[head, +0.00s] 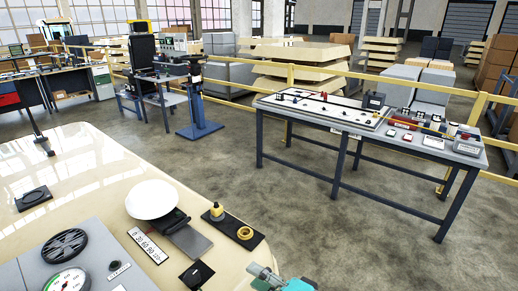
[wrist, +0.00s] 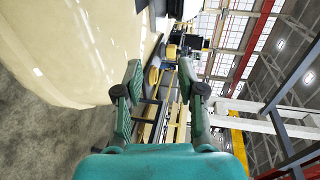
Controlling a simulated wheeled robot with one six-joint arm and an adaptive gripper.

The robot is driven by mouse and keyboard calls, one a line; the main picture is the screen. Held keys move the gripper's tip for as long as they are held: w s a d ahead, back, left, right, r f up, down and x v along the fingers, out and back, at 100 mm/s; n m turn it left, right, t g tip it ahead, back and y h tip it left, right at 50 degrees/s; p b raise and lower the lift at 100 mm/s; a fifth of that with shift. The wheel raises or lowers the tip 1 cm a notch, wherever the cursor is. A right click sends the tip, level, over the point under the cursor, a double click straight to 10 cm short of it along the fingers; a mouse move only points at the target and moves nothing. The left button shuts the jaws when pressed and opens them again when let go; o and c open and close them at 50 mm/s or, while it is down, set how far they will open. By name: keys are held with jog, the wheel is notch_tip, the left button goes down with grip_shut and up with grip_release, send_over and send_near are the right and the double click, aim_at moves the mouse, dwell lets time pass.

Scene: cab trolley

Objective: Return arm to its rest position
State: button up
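The panel carries a white round dish (head: 152,199), a yellow-topped knob (head: 216,211), a yellow ring (head: 245,233) and a gauge (head: 67,281). A workbench (head: 345,126) with small items stands right, before a yellow railing (head: 230,85). Grey floor (head: 300,205) between is clear.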

jog(key=s+d+f+t+h, duration=0.3)
jog(key=s+d+f+h, duration=0.5)
jog(key=s+d+f, duration=0.55)
jog(key=s+d+r+n+h, duration=0.1)
jog(key=s+n, duration=0.3)
jog(key=s, duration=0.7)
jog(key=s+d+n+t+h, duration=0.1)
jog(key=s+d+n+h, duration=0.1)
jog(key=s, duration=0.9)
jog(key=shift+s+d+r+n+t+h, duration=0.3)
jog(key=shift+d+r+n, duration=0.1)
jog(key=shift+d+n, duration=0.55)
jog(key=shift+w+a, duration=0.1)
